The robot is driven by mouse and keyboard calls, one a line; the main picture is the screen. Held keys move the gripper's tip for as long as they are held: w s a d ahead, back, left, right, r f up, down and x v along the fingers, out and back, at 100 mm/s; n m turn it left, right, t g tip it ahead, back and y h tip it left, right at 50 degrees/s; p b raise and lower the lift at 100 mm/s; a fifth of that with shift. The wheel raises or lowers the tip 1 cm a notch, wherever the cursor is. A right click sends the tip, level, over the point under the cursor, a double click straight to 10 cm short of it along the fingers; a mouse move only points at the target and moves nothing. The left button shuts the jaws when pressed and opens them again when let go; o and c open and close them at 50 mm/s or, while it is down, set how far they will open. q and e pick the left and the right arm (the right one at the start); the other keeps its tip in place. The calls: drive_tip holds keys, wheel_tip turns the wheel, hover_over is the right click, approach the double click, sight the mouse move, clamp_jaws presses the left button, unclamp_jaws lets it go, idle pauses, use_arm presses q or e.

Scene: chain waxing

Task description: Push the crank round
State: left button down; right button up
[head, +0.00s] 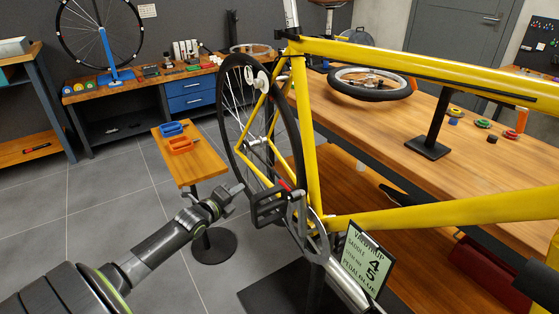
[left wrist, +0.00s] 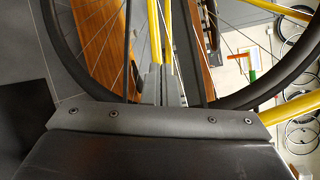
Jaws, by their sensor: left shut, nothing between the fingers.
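The yellow bicycle (head: 313,150) stands across the middle of the head view. Its black pedal (head: 268,205) sticks out to the left on the crank (head: 297,208), beside the chainring (head: 315,240). My left gripper (head: 236,190) is shut and empty, just left of the pedal, with a small gap seeming to part them. I cannot tell for sure whether they touch.
A sign (head: 366,262) stands below the chainring. The long workbench (head: 400,125) with a wheel (head: 370,83) lies behind the bicycle. Grey floor (head: 110,205) is clear at left.

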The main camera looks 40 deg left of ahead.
use_arm(q)
drive_tip(key=w+a+r+n+g+p, duration=0.2)
drive_tip(key=w+r+n+g+p, duration=0.15)
drive_tip(key=n, duration=0.35)
drive_tip(key=s+d+r+n+g+h+p, duration=0.2)
drive_tip(key=d+r+n+g+h+p, duration=0.3)
drive_tip(key=r, duration=0.4)
drive_tip(key=s+d+r+n+g+h+p, duration=0.2)
drive_tip(key=d+r+n+g+h+p, duration=0.15)
drive_tip(key=r+g+p, duration=0.4)
drive_tip(key=d+f+t+p, duration=0.2)
drive_tip(key=d+f, duration=0.4)
drive_tip(key=d, duration=0.4)
drive_tip(key=shift+f+n+p, duration=0.15)
drive_tip(key=shift+n+p, duration=0.15)
drive_tip(key=shift+n, duration=0.15)
use_arm(e)
drive_tip(key=s+d+r, duration=0.2)
drive_tip(key=s+r, duration=0.4)
drive_tip(key=s, duration=0.4)
drive_tip(key=shift+s+d+r+n+h, duration=0.25)
drive_tip(key=shift+n+h, duration=0.05)
drive_tip(key=shift+n, duration=0.1)
use_arm(q)
drive_tip(key=shift+d, duration=0.15)
use_arm(e)
drive_tip(key=shift+r, duration=0.1)
